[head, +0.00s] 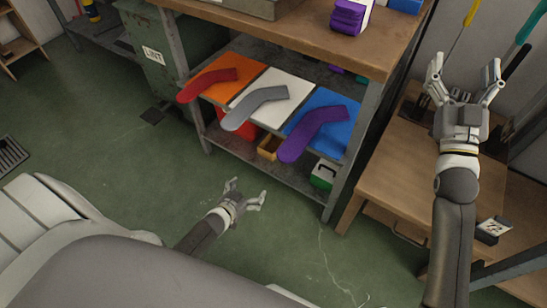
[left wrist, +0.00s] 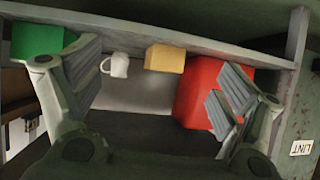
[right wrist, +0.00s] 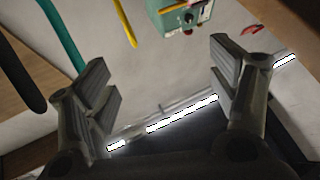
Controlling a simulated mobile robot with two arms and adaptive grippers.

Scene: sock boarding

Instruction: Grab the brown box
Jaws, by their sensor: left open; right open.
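The brown box (head: 268,147) is small and sits on the lower shelf under the workbench, partly hidden by the board above. In the left wrist view the box (left wrist: 165,58) shows as a tan block between a white mug and a large red object. My left gripper (head: 247,191) is open and empty, above the floor in front of the shelf and apart from the box. In the left wrist view the box lies beyond the gap between its fingers. My right gripper (head: 467,72) is open and empty, raised over the wooden desk at the right.
Orange, white and blue boards hold a red sock (head: 208,82), a grey sock (head: 252,107) and a purple sock (head: 312,130) above the shelf. A bench leg (head: 345,165) bounds the shelf. The front floor is clear.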

